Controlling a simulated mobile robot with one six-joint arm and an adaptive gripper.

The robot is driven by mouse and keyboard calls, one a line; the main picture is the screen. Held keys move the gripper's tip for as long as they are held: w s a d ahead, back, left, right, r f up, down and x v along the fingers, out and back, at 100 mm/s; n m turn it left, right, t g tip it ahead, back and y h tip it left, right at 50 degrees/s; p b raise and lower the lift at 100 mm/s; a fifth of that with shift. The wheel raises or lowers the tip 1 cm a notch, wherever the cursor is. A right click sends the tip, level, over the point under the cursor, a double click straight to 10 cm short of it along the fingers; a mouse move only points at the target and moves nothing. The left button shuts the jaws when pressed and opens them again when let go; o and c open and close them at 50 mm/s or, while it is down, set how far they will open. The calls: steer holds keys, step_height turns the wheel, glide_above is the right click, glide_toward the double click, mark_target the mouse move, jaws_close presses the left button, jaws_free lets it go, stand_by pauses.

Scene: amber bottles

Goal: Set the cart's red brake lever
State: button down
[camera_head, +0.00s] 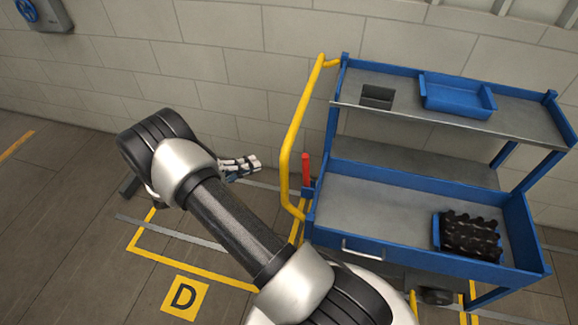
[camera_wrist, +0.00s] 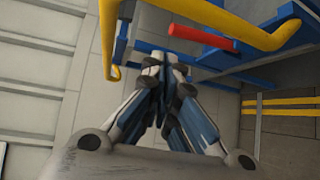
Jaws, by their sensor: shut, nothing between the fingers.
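The red brake lever (camera_head: 306,169) stands upright at the left end of the blue cart (camera_head: 420,189), just beside its yellow handle (camera_head: 290,135). In the wrist view the red lever (camera_wrist: 203,37) lies slanted above and to the right of the fingertips, near the yellow handle (camera_wrist: 240,30). My gripper (camera_head: 256,162) is to the left of the lever in the head view, pointing toward it with a gap between. In the wrist view my gripper (camera_wrist: 165,66) has its fingertips together and nothing between them. The lever appears free of contact.
A blue tray (camera_head: 457,107) and a dark bin (camera_head: 377,96) are on the cart's top shelf. A crate of dark bottles (camera_head: 470,236) is on the lower shelf. Yellow floor lines and a "D" marker (camera_head: 184,298) lie left of the cart. A wall runs behind.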

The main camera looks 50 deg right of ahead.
mark_target(306, 172)
step_height(306, 172, down, 10)
steer(key=n+t+h, duration=0.2)
steer(key=h, duration=0.1)
steer(key=s+d+b, duration=0.2)
steer(key=s+d, duration=0.2)
steer(key=d, duration=0.9)
steer(key=shift+d+r, duration=0.2)
steer(key=shift+r, duration=0.2)
steer(key=shift+s+d+r+m+t+y+p, duration=0.3)
steer(key=shift+s+m+y+p, duration=0.1)
steer(key=shift+s+m+p, duration=0.35)
steer(key=shift+w, duration=0.2)
